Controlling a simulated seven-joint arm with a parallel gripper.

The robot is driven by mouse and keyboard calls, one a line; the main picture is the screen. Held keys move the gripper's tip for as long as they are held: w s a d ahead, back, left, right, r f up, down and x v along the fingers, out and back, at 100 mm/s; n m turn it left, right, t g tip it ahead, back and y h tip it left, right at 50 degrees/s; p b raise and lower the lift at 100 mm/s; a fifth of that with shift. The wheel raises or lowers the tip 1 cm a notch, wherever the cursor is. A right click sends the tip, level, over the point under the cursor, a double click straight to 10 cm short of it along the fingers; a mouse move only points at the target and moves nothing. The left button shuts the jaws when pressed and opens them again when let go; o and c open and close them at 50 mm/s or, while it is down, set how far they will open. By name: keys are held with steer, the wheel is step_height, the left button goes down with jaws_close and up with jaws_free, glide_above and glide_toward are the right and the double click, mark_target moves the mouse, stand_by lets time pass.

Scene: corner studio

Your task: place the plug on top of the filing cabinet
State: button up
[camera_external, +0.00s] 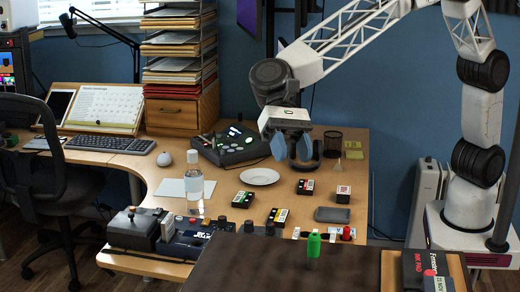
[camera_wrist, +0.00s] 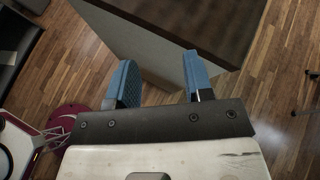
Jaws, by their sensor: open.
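My gripper (camera_external: 292,148) hangs above the back right of the wooden desk, its two blue fingers apart. The fingers (camera_wrist: 157,82) also show spread in the wrist view with nothing between them. I cannot surely tell which thing is the plug. A small green upright object (camera_external: 313,245) is at the front, at the dark brown top. Small red and white pieces (camera_external: 347,234) stand at the desk's front edge. A dark brown top (camera_external: 270,268) at the bottom of the external view may be the filing cabinet. A grey-sided box (camera_wrist: 130,42) with a dark top shows in the wrist view.
The desk (camera_external: 226,180) holds a white plate (camera_external: 260,176), a clear bottle (camera_external: 194,182), a dark console (camera_external: 229,146) and several small boxes. A paper-tray stack (camera_external: 178,50) rises at the back. Books (camera_external: 428,270) lie at the front right. Wooden floor (camera_wrist: 60,60) surrounds the grey-sided box.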

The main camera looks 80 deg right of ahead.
steer(key=s+d+r+n+t+h, duration=0.2)
steer(key=s+d, duration=0.1)
steer(key=d, duration=1.5)
steer(key=s+d+r+n+t+h, duration=0.1)
steer(key=s+d+n+t+h, duration=0.15)
steer(key=d, duration=1.65)
steer(key=s+d+f+n+t+h, duration=0.1)
steer(key=s+d+f+n+h, duration=0.1)
steer(key=s+d, duration=0.8)
steer(key=s+d+f+n+t+h, duration=0.2)
steer(key=s+d, duration=0.9)
steer(key=d, duration=0.8)
step_height(320, 180, down, 3)
steer(key=shift+s+d+f+n+h, duration=0.15)
steer(key=shift+s+n+h, duration=0.1)
steer(key=shift+n+h, duration=0.75)
